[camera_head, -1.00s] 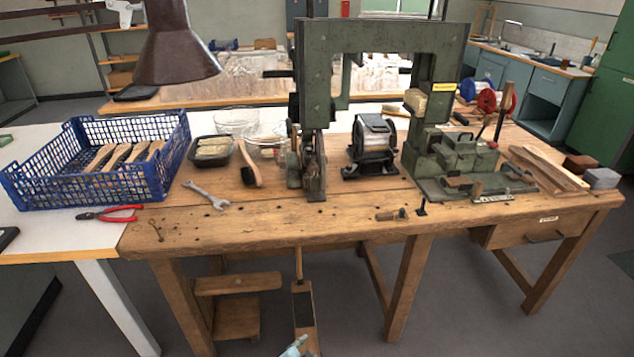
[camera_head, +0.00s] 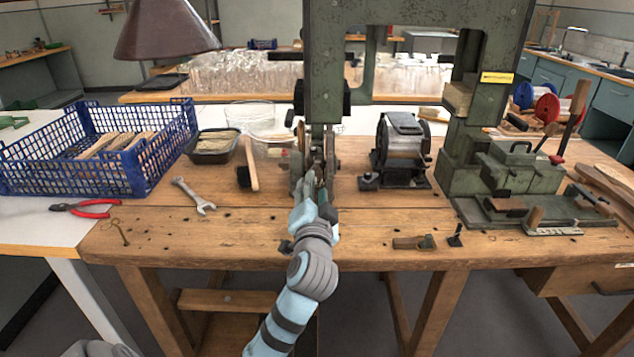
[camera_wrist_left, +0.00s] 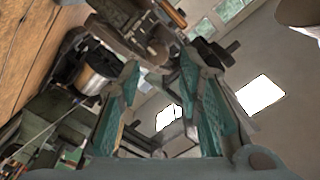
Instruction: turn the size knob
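The green tufting machine (camera_head: 338,12) stands on the wooden bench, its working head near the middle of the head view. I cannot tell for sure which part is the size knob; a small dark knob (camera_head: 290,118) sits on the left of the head. My left gripper (camera_head: 317,180) is directly in front of the machine's lower head and hides part of it. In the left wrist view its two teal-padded fingers (camera_wrist_left: 158,68) are apart with nothing held between them. Machine parts (camera_wrist_left: 150,35) show beyond the fingertips; contact cannot be told. My right gripper is not in view.
On the left are a blue crate (camera_head: 75,180), red-handled pliers (camera_head: 90,208), a wrench (camera_head: 193,194) and a brush (camera_head: 250,165). A dark roller device (camera_head: 403,150) stands right of the head. The bench front (camera_head: 220,245) is mostly clear.

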